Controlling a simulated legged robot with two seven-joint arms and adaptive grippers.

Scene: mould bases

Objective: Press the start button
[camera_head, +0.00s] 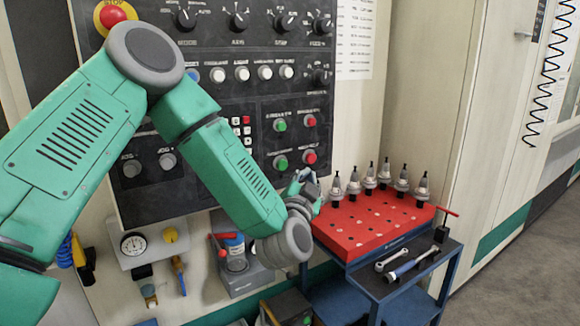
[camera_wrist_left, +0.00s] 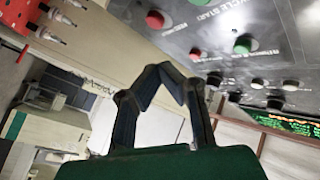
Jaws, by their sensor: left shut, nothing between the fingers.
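The black control panel (camera_head: 215,75) carries two green buttons, an upper one (camera_head: 280,125) and a lower one (camera_head: 281,162), each with a red button to its right. In the left wrist view a green button (camera_wrist_left: 196,55) and a red button (camera_wrist_left: 155,19) lie beyond my fingertips. A label reading "CYCLE START" is partly visible at the top there; I cannot tell which button it belongs to. My left gripper (camera_head: 305,180) is shut and empty near the panel's lower right edge, beside the lower buttons. In the wrist view its fingertips (camera_wrist_left: 165,72) meet, apart in the picture from the green button.
A red tool rack (camera_head: 350,239) with several tool holders stands on a blue cart right of my gripper. Wrenches lie on the cart's dark shelf. A red emergency stop (camera_head: 113,14) sits at the panel's top left. Gauges and valves hang below the panel.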

